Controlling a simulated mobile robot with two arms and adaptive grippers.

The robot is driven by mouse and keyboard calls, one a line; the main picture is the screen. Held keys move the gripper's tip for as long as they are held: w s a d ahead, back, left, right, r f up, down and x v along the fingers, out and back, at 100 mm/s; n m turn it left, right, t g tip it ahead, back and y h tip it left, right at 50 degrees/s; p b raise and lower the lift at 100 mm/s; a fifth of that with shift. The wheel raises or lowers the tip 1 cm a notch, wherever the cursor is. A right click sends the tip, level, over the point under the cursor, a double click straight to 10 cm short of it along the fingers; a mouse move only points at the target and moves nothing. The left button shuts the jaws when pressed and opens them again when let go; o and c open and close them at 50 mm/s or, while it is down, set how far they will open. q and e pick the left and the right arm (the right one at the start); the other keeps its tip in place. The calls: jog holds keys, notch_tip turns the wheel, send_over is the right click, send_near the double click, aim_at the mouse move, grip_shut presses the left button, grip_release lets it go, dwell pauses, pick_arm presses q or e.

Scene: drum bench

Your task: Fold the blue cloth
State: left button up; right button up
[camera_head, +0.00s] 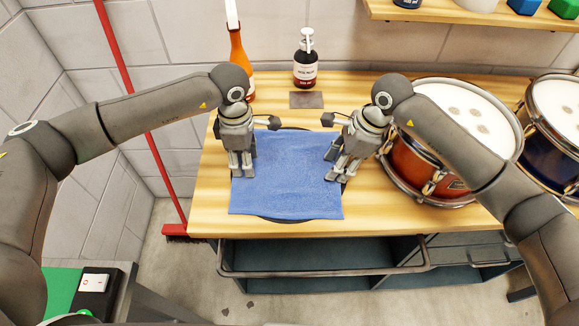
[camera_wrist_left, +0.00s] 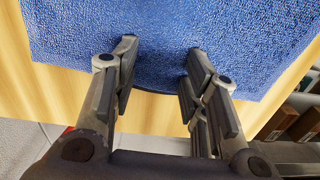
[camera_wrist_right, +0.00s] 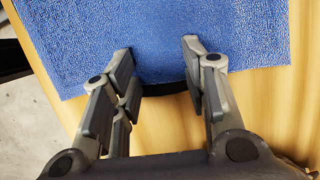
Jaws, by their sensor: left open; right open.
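The blue cloth (camera_head: 285,185) lies spread flat on a dark round pad (camera_head: 290,219) on the wooden bench, with the pad's edge showing past it. My left gripper (camera_head: 241,172) is open and empty over the cloth's left side. In the left wrist view the cloth (camera_wrist_left: 165,30) lies beyond its parted fingers (camera_wrist_left: 158,62). My right gripper (camera_head: 338,172) is open over the cloth's right edge. In the right wrist view the cloth (camera_wrist_right: 150,35) shows beyond the parted fingers (camera_wrist_right: 157,62). I cannot tell whether the fingertips touch the cloth.
A red-brown drum (camera_head: 415,170) stands close to my right arm, with a blue drum (camera_head: 555,130) beyond. An orange bottle (camera_head: 239,65) and a dark pump bottle (camera_head: 305,68) stand at the back. The bench (camera_head: 215,208) has bare wood in front of the cloth.

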pick_arm(q)
jog(key=shift+c, duration=0.5)
pick_arm(e)
jog(key=shift+f, duration=0.1)
jog(key=shift+c, duration=0.5)
pick_arm(q)
jog(key=shift+f, duration=0.1)
jog(key=c, duration=0.6)
pick_arm(e)
jog(key=shift+s+f, duration=0.1)
jog(key=c, duration=0.6)
pick_arm(q)
jog(key=shift+f, duration=0.1)
grip_shut()
pick_arm(e)
grip_shut()
pick_arm(q)
jog(key=shift+s, duration=0.1)
pick_arm(e)
jog(key=shift+f, duration=0.1)
